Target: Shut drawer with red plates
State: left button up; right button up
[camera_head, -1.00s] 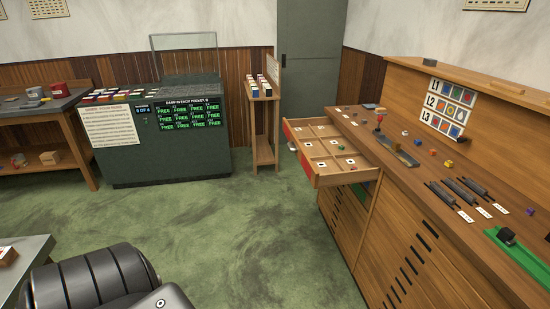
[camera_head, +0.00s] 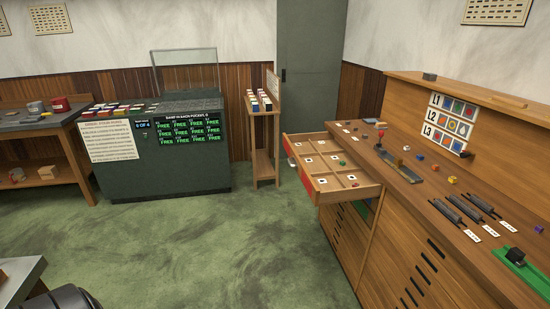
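A wooden drawer (camera_head: 345,194) stands pulled out to the left from the long wooden cabinet on the right. Its front, at the left, shows red (camera_head: 299,174). Inside, thin dividers make several compartments with small white-and-dark cards, and a small green piece (camera_head: 342,163) lies among them. A small light handle shows at the drawer's outer left edge. Neither of my grippers is in view. A dark rounded part at the bottom left edge appears to be a piece of my own arm.
The cabinet top (camera_head: 405,183) holds small coloured pieces, dark bars and a green strip (camera_head: 515,268). A narrow wooden stand (camera_head: 264,145) is left of the drawer. A dark green counter (camera_head: 180,175) stands further left. Green floor (camera_head: 230,250) before the drawer is clear.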

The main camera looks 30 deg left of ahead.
aim_at(315, 157)
jog(key=u, duration=0.55)
jog(key=i, duration=0.75)
jog(key=u, duration=0.3)
